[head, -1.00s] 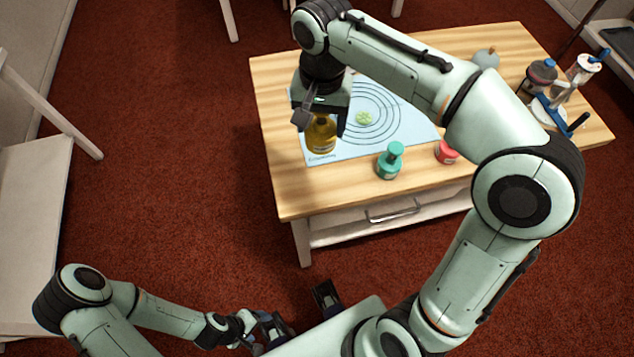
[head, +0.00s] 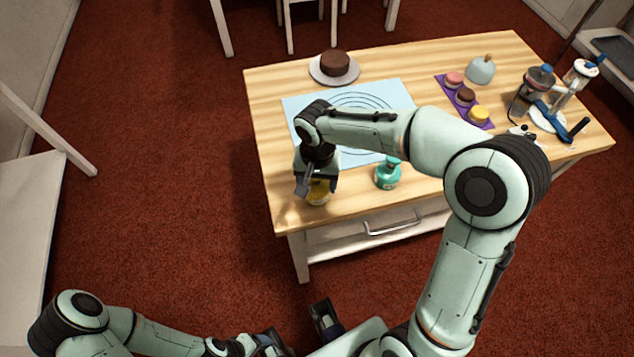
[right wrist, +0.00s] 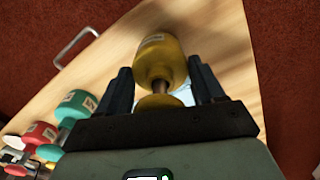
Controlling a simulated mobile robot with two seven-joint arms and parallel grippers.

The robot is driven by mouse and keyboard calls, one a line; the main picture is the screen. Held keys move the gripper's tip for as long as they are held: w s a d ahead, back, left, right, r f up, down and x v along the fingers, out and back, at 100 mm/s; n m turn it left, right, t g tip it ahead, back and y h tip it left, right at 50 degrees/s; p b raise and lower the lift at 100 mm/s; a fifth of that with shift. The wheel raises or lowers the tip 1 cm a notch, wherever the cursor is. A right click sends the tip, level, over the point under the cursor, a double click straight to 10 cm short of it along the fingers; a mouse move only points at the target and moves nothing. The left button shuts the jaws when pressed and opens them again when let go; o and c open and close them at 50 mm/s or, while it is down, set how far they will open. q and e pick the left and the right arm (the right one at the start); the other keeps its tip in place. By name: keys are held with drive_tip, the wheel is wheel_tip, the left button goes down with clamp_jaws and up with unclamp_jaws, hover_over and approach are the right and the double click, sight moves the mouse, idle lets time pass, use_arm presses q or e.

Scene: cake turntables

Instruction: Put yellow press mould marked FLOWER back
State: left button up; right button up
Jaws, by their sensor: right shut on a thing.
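The yellow press mould (head: 319,193) is at the front left of the wooden table, left of the teal press mould (head: 387,174). My right gripper (head: 317,184) is shut on it from above. In the right wrist view the yellow mould (right wrist: 160,62) sits upright between both fingers, its narrow neck between them and a pale label on its side. The label's word is too small to read. I cannot tell whether its base touches the table. My left gripper (head: 295,328) is low at the bottom of the head view, away from the table, and partly cut off.
A blue mat (head: 300,102) with rings lies mid-table, partly behind my right arm. A brown cake on a plate (head: 322,76), a purple tray (head: 447,84) with small round cakes, and a pale blue dome (head: 481,71) stand farther back. A red mould (right wrist: 42,133) stands beyond the teal one.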

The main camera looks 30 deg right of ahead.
drive_tip(key=shift+f, duration=0.45)
drive_tip(key=shift+f, duration=0.1)
drive_tip(key=o, duration=1.2)
drive_tip(key=shift+c, duration=0.2)
wheel_tip(320, 180, up, 12)
drive_tip(key=shift+r+p, duration=0.15)
drive_tip(key=shift+p, duration=0.7)
